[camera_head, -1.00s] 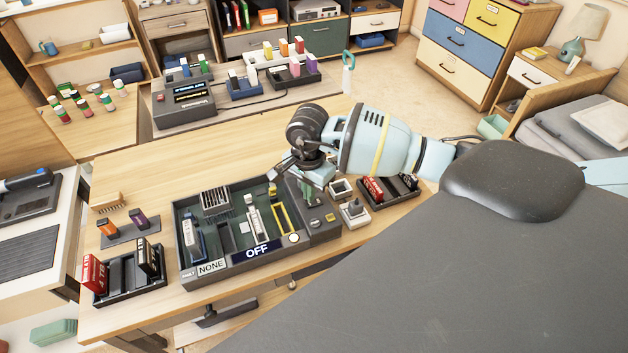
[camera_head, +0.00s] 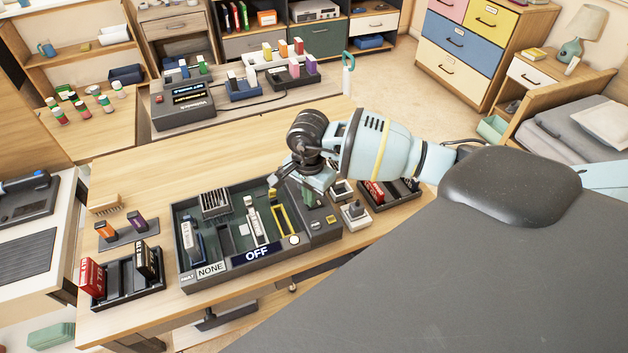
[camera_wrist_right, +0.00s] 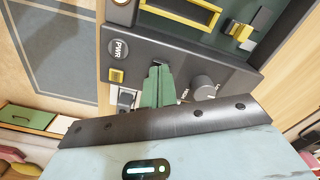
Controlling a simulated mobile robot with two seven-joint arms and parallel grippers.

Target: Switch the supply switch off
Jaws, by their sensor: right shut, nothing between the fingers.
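The dark control unit (camera_head: 322,233) is at the right end of the tray, with a white-on-blue OFF sign (camera_head: 257,253) beside it. In the right wrist view its panel (camera_wrist_right: 185,50) carries a round PWR label (camera_wrist_right: 120,47), a yellow square (camera_wrist_right: 117,76) and a grey knob (camera_wrist_right: 205,88). A pale switch-like part (camera_wrist_right: 127,98) shows just left of the fingers. I cannot tell surely which part is the supply switch; the fingers hide some of the panel. My right gripper (camera_head: 311,196) is over the unit, its green fingers (camera_wrist_right: 158,87) shut and empty. Contact is unclear. My left gripper is out of view.
The grey tray (camera_head: 190,278) holds several upright parts and a NONE label. A small white-based box (camera_head: 355,214) and a dark rack with red pieces (camera_head: 402,195) stand right of the unit. Dark holders are at the left.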

